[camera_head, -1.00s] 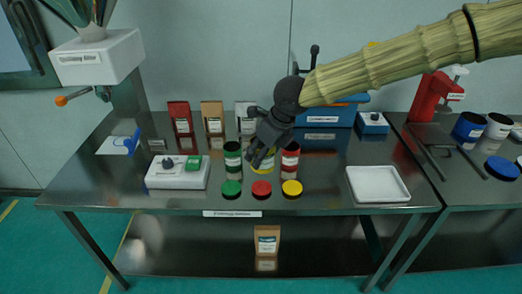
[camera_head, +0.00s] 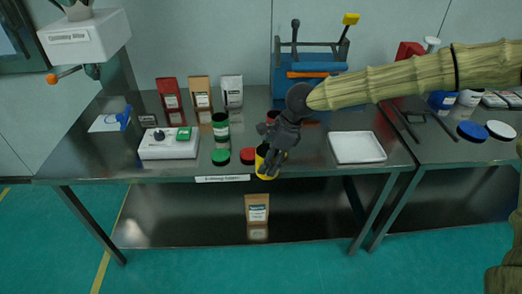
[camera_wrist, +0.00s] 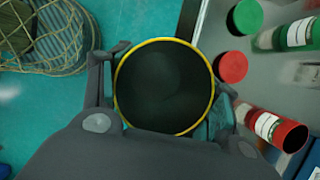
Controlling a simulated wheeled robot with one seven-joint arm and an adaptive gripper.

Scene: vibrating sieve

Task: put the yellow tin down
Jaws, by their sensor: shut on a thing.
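My gripper (camera_head: 273,160) is shut on the yellow tin (camera_head: 264,172). In the head view the tin is upright or nearly so at the table's front edge, partly hidden by my fingers. In the wrist view the tin's round yellow rim (camera_wrist: 163,40) lies between my fingers, its mouth open and its inside dark. That view shows teal floor to the left of the tin and the steel table (camera_wrist: 212,35) to the right. The tin seems to hang at or just past the table edge. The yellow lid cannot be made out.
A green lid (camera_head: 221,157) and a red lid (camera_head: 249,156) lie near the front edge, with the green tin (camera_head: 221,128) behind. The red tin (camera_wrist: 285,134) stands beyond my gripper. A white tray (camera_head: 358,148) lies to the right. Bare table lies between tray and gripper.

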